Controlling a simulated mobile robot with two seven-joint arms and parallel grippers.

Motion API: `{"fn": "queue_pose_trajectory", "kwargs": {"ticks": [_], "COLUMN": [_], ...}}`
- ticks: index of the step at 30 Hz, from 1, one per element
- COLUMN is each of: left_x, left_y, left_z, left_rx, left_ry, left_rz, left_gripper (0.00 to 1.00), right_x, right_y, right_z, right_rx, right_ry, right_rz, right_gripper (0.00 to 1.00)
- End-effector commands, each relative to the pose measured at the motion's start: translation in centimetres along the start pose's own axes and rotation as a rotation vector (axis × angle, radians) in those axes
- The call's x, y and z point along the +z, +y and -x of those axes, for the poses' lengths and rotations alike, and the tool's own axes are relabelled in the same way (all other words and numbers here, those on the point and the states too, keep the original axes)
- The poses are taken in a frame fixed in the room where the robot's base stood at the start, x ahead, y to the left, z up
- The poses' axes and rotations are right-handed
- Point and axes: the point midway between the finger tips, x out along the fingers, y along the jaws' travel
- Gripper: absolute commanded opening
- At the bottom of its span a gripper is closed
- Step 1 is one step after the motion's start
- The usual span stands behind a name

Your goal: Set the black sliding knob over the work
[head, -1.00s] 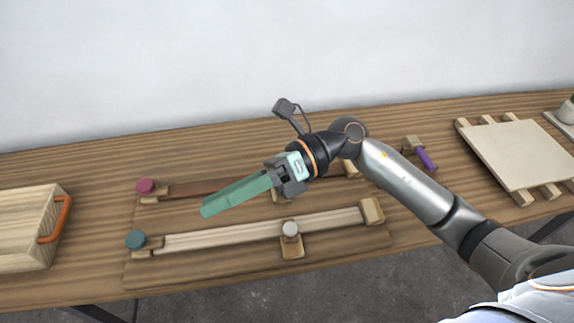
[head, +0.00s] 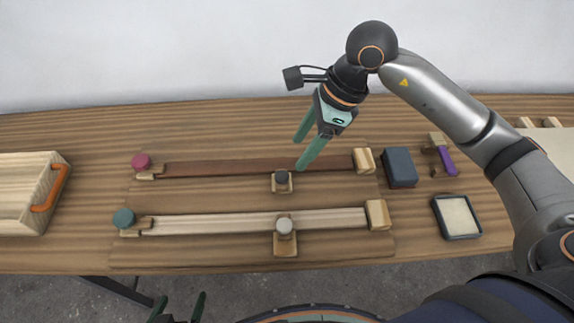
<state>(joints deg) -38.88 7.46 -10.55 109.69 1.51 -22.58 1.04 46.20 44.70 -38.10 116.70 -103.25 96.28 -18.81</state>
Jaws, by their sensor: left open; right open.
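The black sliding knob (head: 282,177) sits on a small wooden block at the near edge of a long dark brown strip (head: 220,168), beside it rather than on top. My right gripper (head: 300,154) is open and empty, pointing down above the strip, just beyond and right of the black knob. A pale strip (head: 250,221) lies nearer, with a light grey knob (head: 284,226) on its own block at its near edge. My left gripper (head: 180,298) is open at the bottom edge, mostly cut off, away from both strips.
A pink knob (head: 141,161) and a teal knob (head: 123,218) stand at the left ends; wooden end blocks (head: 364,160) stand at the right. A dark box (head: 399,167), purple-handled brush (head: 446,160) and black-rimmed tray (head: 457,217) lie right. An orange-handled wooden box (head: 25,190) is left.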

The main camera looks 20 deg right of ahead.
Motion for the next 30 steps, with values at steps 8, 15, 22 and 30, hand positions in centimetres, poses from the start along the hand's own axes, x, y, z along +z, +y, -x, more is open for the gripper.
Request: {"fn": "queue_pose_trajectory", "kwargs": {"ticks": [8,15,22,30], "left_x": [-0.4,-0.5,-0.5,-0.5], "left_y": [0.0,0.0,0.0,0.0], "left_z": [0.4,0.5,0.5,0.5], "left_rx": [0.000,-0.001,-0.001,0.000], "left_ry": [0.000,0.000,0.000,0.000], "left_rz": [0.000,0.000,-0.001,-0.001], "left_gripper": [1.00,1.00,1.00,1.00], "right_x": [0.1,0.1,0.1,0.1], "right_y": [0.2,0.1,0.1,0.1], "right_z": [-5.5,-7.8,-8.1,-8.1], "right_rx": [0.006,0.003,0.002,0.002], "right_ry": [-0.001,-0.001,-0.002,-0.002], "right_rz": [-0.002,-0.001,0.000,-0.001], "right_gripper": [0.67,0.67,0.67,0.46]}}
